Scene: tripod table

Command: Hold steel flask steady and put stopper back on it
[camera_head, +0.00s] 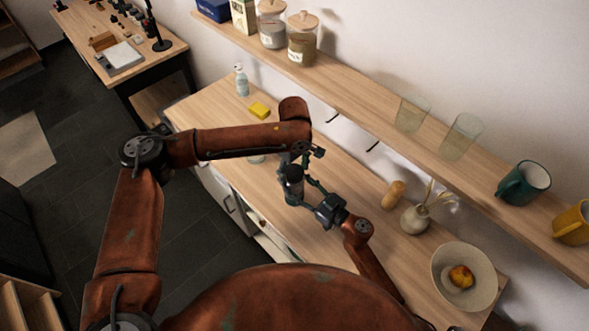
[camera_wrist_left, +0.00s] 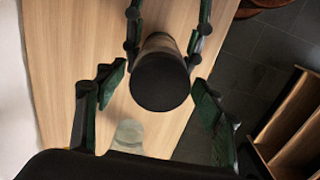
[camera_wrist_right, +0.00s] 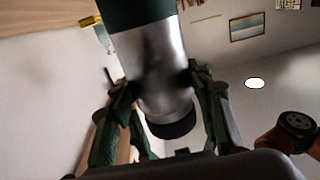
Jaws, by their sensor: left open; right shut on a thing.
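The steel flask (camera_head: 293,188) stands out over the table in the head view, with my right gripper (camera_head: 318,203) shut around its body. The right wrist view shows its silvery body (camera_wrist_right: 152,65), a dark green end (camera_wrist_right: 138,12) and a black end. In the left wrist view the round black stopper (camera_wrist_left: 160,82) faces the camera on the flask's top; I see no gap beneath it. My left gripper (camera_head: 299,162) is above the flask, open, its fingers apart on either side of the stopper. Contact between the left fingers and stopper cannot be told.
The wooden table (camera_head: 345,195) holds a yellow sponge (camera_head: 260,110), a spray bottle (camera_head: 242,80), a vase (camera_head: 416,218) and a bowl (camera_head: 440,272). A clear glass (camera_wrist_left: 128,135) stands near the flask. A shelf (camera_head: 375,100) with jars and mugs runs above.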

